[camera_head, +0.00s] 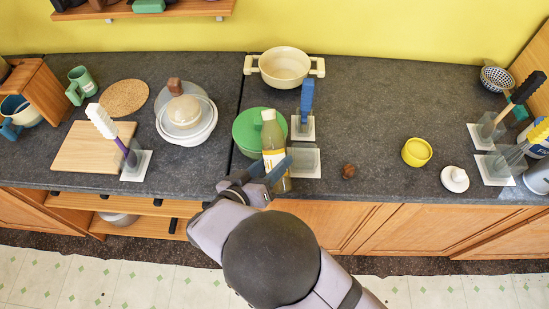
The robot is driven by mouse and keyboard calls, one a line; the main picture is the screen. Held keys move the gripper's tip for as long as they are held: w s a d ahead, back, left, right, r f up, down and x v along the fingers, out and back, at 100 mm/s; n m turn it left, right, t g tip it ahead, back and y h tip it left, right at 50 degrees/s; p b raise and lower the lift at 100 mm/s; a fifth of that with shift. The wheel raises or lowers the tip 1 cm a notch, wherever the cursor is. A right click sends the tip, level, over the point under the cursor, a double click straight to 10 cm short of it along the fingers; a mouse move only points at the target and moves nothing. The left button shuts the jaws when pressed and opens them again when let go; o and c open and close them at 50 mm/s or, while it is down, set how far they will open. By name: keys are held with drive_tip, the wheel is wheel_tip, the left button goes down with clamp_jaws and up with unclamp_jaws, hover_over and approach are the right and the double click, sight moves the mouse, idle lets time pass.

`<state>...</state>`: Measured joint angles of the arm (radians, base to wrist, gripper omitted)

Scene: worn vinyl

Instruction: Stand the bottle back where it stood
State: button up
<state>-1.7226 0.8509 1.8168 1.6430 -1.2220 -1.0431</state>
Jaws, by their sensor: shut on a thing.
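The bottle (271,139) has a pale cap, a yellow and white label and a dull yellow-green body. It looks close to upright, near the front edge of the counter (390,130), in front of a green round dish (247,132). My gripper (266,173) is shut on the bottle's lower body, reaching in from the front. The bottle's base shows just past the fingers, and I cannot tell whether it touches the counter. No mark shows where the bottle stood.
Close right of the bottle are an empty clear holder (306,163) and one with a blue-handled tool (306,100). A brown lump (348,171), yellow cup (416,152) and white lidded pot (454,179) stand farther right.

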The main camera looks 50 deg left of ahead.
sight(273, 159)
drive_tip(key=shift+r, duration=0.15)
wheel_tip(273, 159, up, 10)
drive_tip(key=shift+f+b, duration=0.1)
drive_tip(key=shift+b, duration=0.85)
